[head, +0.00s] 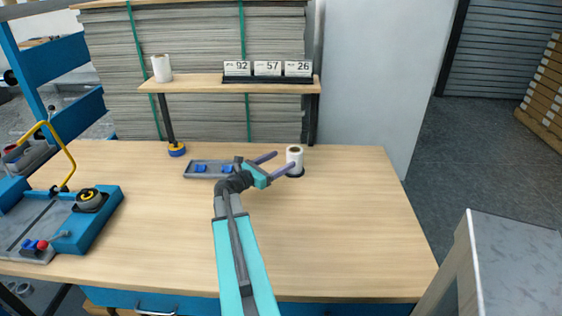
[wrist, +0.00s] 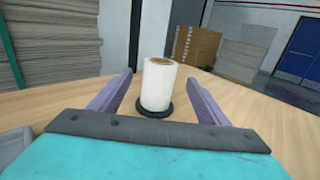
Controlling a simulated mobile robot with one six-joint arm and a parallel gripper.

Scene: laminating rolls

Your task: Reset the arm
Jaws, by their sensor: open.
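My teal arm reaches out over the wooden table (head: 350,220) in the head view. My gripper (head: 277,163) is open, with two purple fingers pointing toward a white roll (head: 294,155). The roll stands upright on a dark round base at the back of the table. In the wrist view the roll (wrist: 158,84) stands ahead, between the lines of the two open fingers, and shows a brown core on top. Nothing is gripped. Whether the fingertips reach beside the roll is hard to tell.
A shelf (head: 200,84) at the back holds another white roll (head: 162,68) and number cards (head: 267,69). A grey tray (head: 207,170) lies left of my gripper. A blue machine (head: 90,205) stands at the left. The table's right side is clear.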

